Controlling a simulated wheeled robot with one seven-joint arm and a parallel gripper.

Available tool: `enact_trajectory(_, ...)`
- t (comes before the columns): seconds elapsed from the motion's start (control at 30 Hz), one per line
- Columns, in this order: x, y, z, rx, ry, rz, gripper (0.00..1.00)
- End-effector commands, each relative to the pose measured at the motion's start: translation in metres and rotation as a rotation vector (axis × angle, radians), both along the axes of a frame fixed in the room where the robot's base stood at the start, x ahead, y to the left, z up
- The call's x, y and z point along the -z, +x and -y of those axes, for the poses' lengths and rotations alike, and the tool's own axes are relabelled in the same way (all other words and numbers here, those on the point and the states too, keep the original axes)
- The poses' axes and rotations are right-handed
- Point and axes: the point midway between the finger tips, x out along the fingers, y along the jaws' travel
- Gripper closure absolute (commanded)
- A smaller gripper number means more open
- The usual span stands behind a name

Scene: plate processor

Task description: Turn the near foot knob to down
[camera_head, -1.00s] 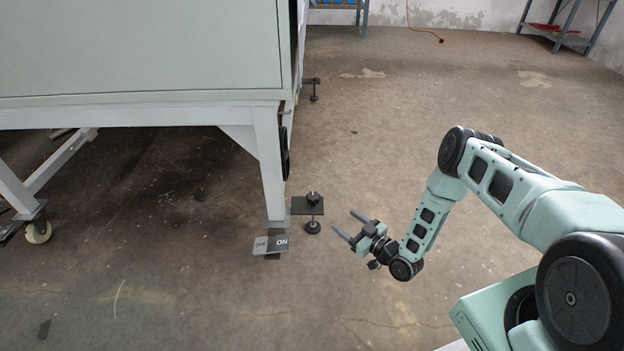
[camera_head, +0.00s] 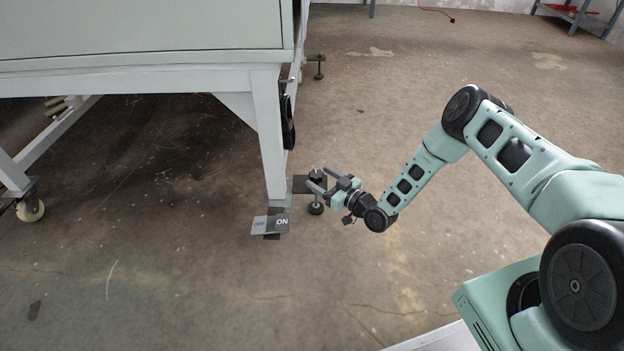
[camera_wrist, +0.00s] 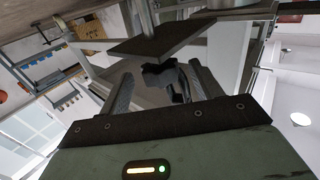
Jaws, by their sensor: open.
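The near foot knob (camera_head: 316,174) is a small black knob above a dark square plate (camera_head: 301,186) at the foot of the white machine leg. In the wrist view the black knob (camera_wrist: 166,78) lies between the two fingers, beside the dark plate (camera_wrist: 160,36). My gripper (camera_head: 314,180) is at the knob, with its fingers open on either side of it. My gripper (camera_wrist: 158,88) also shows open in the wrist view; I cannot tell whether a finger touches the knob. In the head view the gripper partly hides the knob and plate.
An OFF/ON pedal (camera_head: 270,224) lies at the base of the white leg (camera_head: 271,150). The round foot pad (camera_head: 316,209) stands on the floor below the plate. A far foot (camera_head: 318,68) is further back.

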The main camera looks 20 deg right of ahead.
Motion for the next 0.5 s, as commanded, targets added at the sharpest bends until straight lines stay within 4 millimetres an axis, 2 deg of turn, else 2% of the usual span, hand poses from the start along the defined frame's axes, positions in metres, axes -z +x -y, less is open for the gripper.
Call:
enact_trajectory(0.2,0.003,0.027,-0.017,-0.001,-0.001,0.002,0.36)
enact_trajectory(0.5,0.0,0.037,-0.023,-0.001,0.0,0.0,0.36)
